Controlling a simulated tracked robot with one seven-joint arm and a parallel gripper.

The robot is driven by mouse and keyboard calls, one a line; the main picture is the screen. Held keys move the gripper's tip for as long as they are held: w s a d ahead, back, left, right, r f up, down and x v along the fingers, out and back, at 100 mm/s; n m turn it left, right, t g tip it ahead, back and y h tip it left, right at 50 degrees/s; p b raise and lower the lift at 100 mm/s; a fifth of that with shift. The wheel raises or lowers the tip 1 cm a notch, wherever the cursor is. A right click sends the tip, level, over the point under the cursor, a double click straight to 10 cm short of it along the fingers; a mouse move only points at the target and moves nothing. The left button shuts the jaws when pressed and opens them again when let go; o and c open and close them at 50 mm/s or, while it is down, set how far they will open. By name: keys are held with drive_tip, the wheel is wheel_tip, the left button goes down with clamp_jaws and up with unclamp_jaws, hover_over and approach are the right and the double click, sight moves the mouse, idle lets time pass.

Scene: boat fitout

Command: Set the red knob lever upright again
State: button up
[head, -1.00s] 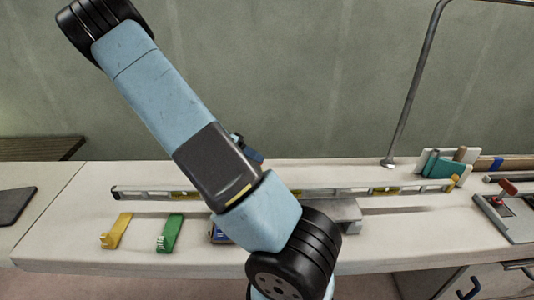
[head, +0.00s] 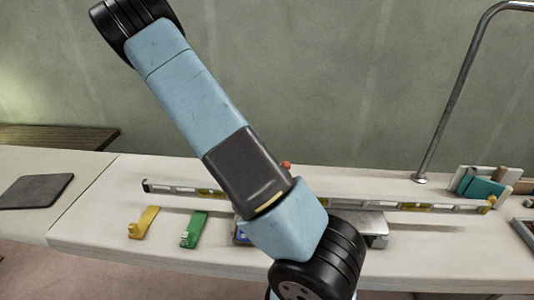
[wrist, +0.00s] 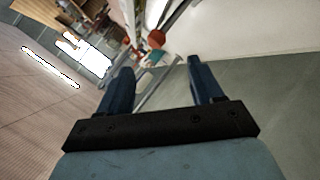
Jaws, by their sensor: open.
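A small red knob (head: 286,165) shows just right of my arm in the head view, behind the long level; its stem and base are hidden, so its tilt cannot be told there. In the wrist view a red ball-like knob (wrist: 156,39) appears beyond my gripper (wrist: 160,80), between the two blue fingers in the picture. The fingers are spread wide with nothing between them, and apart from the knob. I cannot tell for sure that both views show the same knob. In the head view my gripper is hidden behind my arm.
A long spirit level (head: 415,206) lies along the white bench (head: 95,222). Yellow (head: 144,222) and green (head: 194,229) pieces lie in front of it. A bent metal pole (head: 445,110) rises at the right, near teal and white blocks (head: 482,187). A dark pad (head: 37,190) lies far left.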

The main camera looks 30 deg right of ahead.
drive_tip(key=shift+v, duration=1.35)
drive_tip(key=s+a+r+n+t+y, duration=0.2)
drive_tip(key=s+a+r+n+t, duration=0.2)
drive_tip(key=s+r, duration=0.3)
drive_tip(key=s+a+r+n+t+y, duration=0.3)
drive_tip(key=s+r+n+t, duration=0.3)
drive_tip(key=s, duration=0.4)
drive_tip(key=s+a+r+n+t+y, duration=0.2)
drive_tip(key=s+a+r+n+t, duration=0.2)
drive_tip(key=s+r+n, duration=0.3)
wheel_tip(320, 180, up, 2)
drive_tip(key=shift+s+a+r+t+y, duration=0.3)
drive_tip(key=shift+s+t, duration=0.2)
drive_tip(key=shift+s, duration=0.45)
